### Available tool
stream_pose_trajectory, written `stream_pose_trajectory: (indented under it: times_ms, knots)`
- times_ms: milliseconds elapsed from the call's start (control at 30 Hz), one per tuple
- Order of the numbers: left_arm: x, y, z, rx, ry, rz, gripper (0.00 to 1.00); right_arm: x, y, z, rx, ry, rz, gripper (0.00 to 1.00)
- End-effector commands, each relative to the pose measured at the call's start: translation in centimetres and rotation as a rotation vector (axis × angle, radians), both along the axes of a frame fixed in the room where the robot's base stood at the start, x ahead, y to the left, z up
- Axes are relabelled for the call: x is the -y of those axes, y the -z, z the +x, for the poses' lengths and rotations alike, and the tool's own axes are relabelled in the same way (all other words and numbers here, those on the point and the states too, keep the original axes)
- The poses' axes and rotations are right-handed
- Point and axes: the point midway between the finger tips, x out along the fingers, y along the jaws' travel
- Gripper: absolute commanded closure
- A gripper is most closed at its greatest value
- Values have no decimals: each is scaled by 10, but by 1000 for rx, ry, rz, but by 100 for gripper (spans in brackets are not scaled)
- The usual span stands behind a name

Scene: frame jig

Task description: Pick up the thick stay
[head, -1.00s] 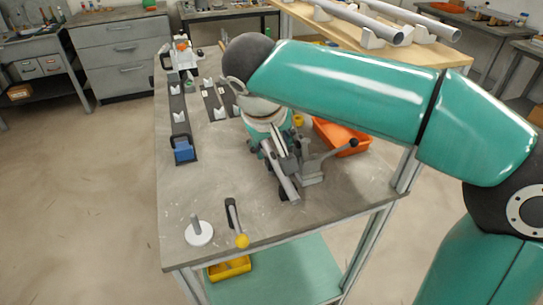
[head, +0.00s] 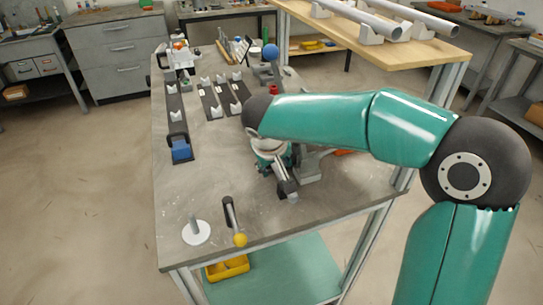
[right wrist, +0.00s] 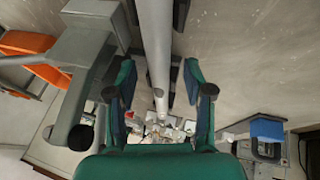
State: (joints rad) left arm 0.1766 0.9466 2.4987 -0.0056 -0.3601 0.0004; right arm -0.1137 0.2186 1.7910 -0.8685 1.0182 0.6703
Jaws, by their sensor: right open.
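A grey tube (head: 287,185), which I take to be the thick stay, lies at a clamp fixture on the grey table in the head view. The tube (right wrist: 154,35) runs down the middle of the right wrist view. My right gripper (head: 274,166) is over the tube, partly hidden by its own arm. In the right wrist view my right gripper (right wrist: 160,82) is open, with one finger on each side of the tube. I see no clear contact. My left gripper is not in view.
A white disc with a post (head: 196,232) and a yellow-knobbed lever (head: 240,239) stand near the front edge. Dark racks (head: 174,95) lie at the left.

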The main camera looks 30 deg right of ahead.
Motion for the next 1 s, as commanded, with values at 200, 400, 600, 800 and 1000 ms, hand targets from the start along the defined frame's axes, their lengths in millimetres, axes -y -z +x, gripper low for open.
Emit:
stream_pose_trajectory:
  times_ms: [200,400,600,800,1000]
  knots:
    - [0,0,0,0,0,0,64,0,1,1,1,0,0,48]
    - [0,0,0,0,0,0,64,0,1,1,1,-1,-1,76]
    - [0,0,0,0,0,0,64,0,1,1,2,-2,0,100]
    - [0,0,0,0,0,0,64,0,1,1,3,-2,0,100]
    - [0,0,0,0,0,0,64,0,-2,1,3,-1,0,100]
